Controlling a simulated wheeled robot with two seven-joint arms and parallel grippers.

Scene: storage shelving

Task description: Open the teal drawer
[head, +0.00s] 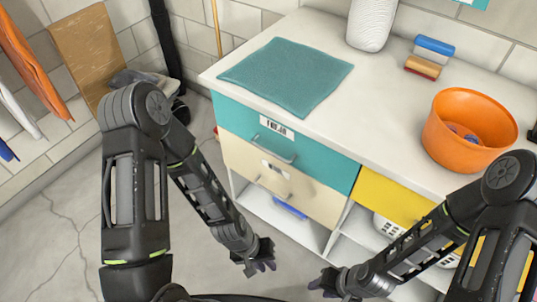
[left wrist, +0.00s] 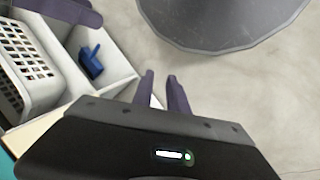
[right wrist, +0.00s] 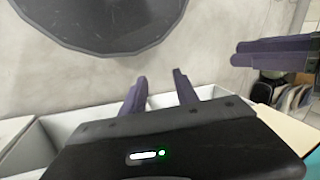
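The teal drawer (head: 325,162) is the top left drawer front of the white cabinet. It sits flush with the cabinet, with a grey bar handle (head: 275,150) and a white label above it. My left gripper (head: 262,268) is low in front of the cabinet, below and apart from the handle. Its two purple fingers (left wrist: 163,85) are slightly apart with nothing between them. My right gripper (head: 322,284) is to its right, also low and away from the drawer. Its fingers (right wrist: 159,90) are apart and empty.
A cream drawer (head: 315,198) is below the teal one, and a yellow drawer (head: 385,198) is to the right. On the worktop are a teal cloth (head: 288,75), an orange bowl (head: 455,115), a white vase (head: 371,22) and stacked blocks (head: 430,55). A white basket (left wrist: 25,60) stands on a low shelf.

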